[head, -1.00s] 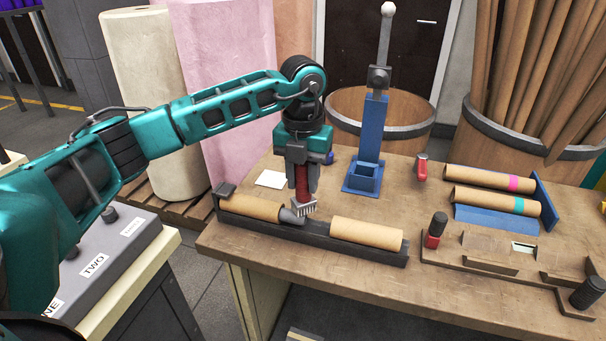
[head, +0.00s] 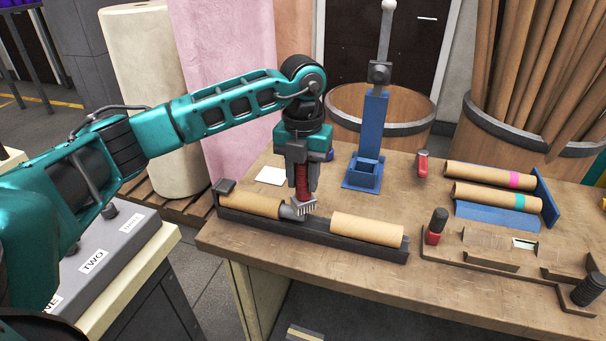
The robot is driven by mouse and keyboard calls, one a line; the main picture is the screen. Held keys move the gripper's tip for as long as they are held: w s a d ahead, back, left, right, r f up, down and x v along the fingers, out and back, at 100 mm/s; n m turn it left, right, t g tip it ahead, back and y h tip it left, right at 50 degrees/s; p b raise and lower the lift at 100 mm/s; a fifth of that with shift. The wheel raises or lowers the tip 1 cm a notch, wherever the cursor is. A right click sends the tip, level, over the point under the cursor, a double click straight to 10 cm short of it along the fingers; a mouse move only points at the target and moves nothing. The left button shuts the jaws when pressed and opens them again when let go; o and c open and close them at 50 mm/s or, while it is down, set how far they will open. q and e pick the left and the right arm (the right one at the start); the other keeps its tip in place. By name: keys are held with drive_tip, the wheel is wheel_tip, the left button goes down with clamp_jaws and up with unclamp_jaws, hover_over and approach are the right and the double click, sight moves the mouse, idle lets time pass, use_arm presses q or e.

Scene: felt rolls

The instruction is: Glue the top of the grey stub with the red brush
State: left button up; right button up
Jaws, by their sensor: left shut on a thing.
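My left gripper (head: 303,182) points down and is shut on the red brush (head: 302,187). The brush's pale bristles (head: 306,209) hang over the gap between two cardboard tubes. The grey stub (head: 289,213) pokes out of the right end of the left tube (head: 250,203) in the dark trough (head: 310,237). The bristles are at the stub's right end; whether they touch it I cannot tell. The right tube (head: 367,228) lies in the same trough, apart from the stub. My right gripper is not in view.
A blue press stand (head: 369,140) stands behind the trough, with a white card (head: 271,176) to its left. At the right are two banded tubes (head: 497,195) on a blue rack and a wooden jig (head: 490,259). The table front is clear.

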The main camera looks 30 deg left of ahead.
use_arm(q)
drive_tip(key=shift+f, duration=0.1)
drive_tip(key=shift+s+a, duration=0.4)
drive_tip(key=shift+s, duration=0.2)
drive_tip(key=shift+s+a, duration=0.35)
drive_tip(key=shift+s, duration=0.2)
drive_tip(key=shift+w+d, duration=0.1)
drive_tip(key=shift+w+d, duration=0.35)
drive_tip(key=shift+w, duration=0.2)
drive_tip(key=shift+w+d, duration=0.3)
drive_tip(key=shift+w, duration=0.2)
drive_tip(key=shift+s, duration=0.1)
drive_tip(key=shift+s+a, duration=0.75)
drive_tip(key=shift+s, duration=0.3)
